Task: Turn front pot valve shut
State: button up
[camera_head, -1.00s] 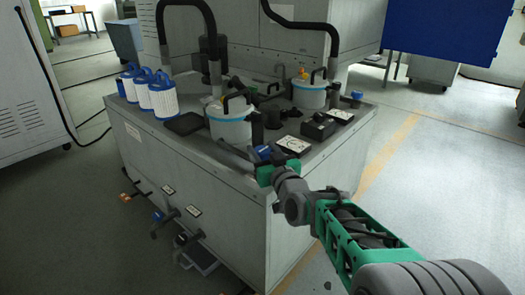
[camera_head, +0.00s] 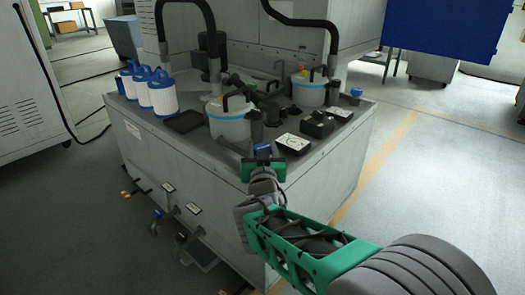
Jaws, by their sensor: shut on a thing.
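The front pot (camera_head: 230,128) is a pale round filter pot with a blue band and a black top handle, on the tank top. Its valve's blue handle (camera_head: 262,150) shows just beyond the green jaws of my gripper (camera_head: 262,160). My gripper is shut on this handle at the tank's near edge. The jaws and wrist hide most of the valve, so the handle's exact angle is hard to tell. A similar back pot (camera_head: 309,90) stands further right, with another blue valve handle (camera_head: 355,92) near it.
Several white-and-blue filter cartridges (camera_head: 163,94) stand at the tank's left. A black tray (camera_head: 184,122), a gauge plate (camera_head: 292,143) and a black box (camera_head: 317,124) lie on the tank top (camera_head: 195,143). Black hoses rise behind. Pipe stubs (camera_head: 157,222) stick out low on the front. Floor is free at right.

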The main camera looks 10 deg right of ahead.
jog(key=shift+a+f+m+g+h+b, duration=0.2)
jog(key=shift+m+h+b, duration=0.25)
jog(key=shift+h, duration=0.15)
jog(key=shift+a+f+m+g+h+b, duration=0.1)
jog(key=shift+f+m+h+b, duration=0.1)
jog(key=shift+m+h+b, duration=0.3)
jog(key=h, duration=0.1)
jog(key=m+g+h, duration=0.1)
jog(key=m+h, duration=0.1)
jog(key=shift+d+r+g+h, duration=0.15)
jog(key=shift+r+g+h, duration=0.15)
jog(key=shift+g, duration=0.1)
jog(key=shift+d+m+g+h, duration=0.15)
jog(key=shift+m+g+h, duration=0.85)
jog(key=shift+m+h, duration=0.25)
jog(key=shift+h, duration=0.25)
jog(key=o, duration=1.4)
jog(key=shift+c, duration=0.2)
